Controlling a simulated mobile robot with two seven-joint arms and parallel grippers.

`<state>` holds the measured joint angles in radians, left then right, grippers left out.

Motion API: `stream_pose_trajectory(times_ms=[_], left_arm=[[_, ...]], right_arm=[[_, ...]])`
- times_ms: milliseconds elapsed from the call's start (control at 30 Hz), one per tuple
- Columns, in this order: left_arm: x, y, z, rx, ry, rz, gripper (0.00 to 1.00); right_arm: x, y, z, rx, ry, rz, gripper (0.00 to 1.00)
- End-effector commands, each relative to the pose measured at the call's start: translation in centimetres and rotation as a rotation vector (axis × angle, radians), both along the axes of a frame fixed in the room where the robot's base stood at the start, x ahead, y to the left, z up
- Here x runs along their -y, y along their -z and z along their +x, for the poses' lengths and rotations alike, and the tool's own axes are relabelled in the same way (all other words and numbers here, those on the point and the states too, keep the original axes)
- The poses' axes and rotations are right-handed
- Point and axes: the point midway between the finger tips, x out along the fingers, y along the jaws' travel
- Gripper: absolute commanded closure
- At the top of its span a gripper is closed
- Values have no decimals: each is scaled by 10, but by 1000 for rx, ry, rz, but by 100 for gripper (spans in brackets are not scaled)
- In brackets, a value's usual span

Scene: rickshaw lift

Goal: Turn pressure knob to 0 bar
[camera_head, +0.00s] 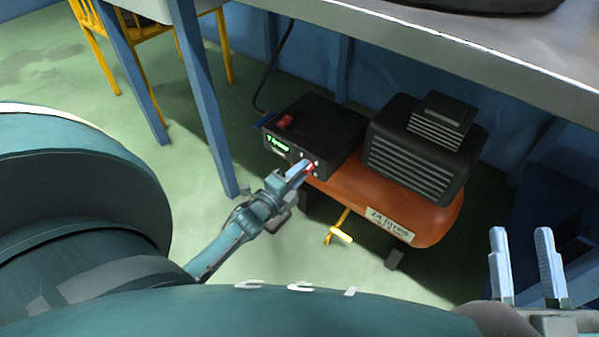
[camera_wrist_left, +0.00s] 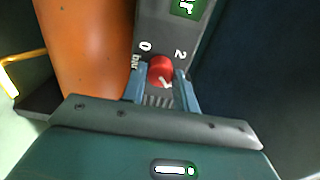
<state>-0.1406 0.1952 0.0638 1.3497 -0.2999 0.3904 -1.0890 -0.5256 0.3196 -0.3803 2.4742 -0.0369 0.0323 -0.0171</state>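The red pressure knob (camera_wrist_left: 160,70) is on the dark control box, between the marks "0" and "2" and beside the word "bar". Its white pointer (camera_wrist_left: 167,84) is turned toward the lower right in the left wrist view. The knob also shows as a small red spot (camera_head: 310,169) in the head view. My left gripper (camera_wrist_left: 162,88) has one finger on each side of the knob, seemingly touching it. It also shows in the head view (camera_head: 298,172) at the box's front. My right gripper (camera_head: 524,268) is open and empty at the lower right.
The black control box (camera_head: 335,128) has a green display (camera_head: 278,145) and a red switch (camera_head: 285,120). It sits beside a black motor housing (camera_head: 418,150) on an orange tank (camera_head: 350,192). A workbench (camera_head: 500,60) overhangs them. A blue leg (camera_head: 205,105) stands left of my left gripper.

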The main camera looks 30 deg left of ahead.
Motion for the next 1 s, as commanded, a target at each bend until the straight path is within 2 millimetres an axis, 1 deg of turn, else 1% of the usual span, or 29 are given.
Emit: stream_pose_trajectory(times_ms=[33,233,467,633,867,1000], left_arm=[[0,0,0,0,0,0,76],[0,0,0,0,0,0,93],[0,-1,0,-1,0,-17,93],[0,-1,0,-8,0,-78,93],[0,-2,0,-20,1,-242,93],[0,-2,0,-30,1,-374,93]], right_arm=[[0,0,0,-1,0,0,64],[0,1,-1,-5,0,-1,64],[0,1,-1,-10,0,-1,64],[0,2,-2,-33,-1,-1,64],[-2,12,-7,-119,-4,3,64],[-3,17,-8,-138,7,-11,64]])
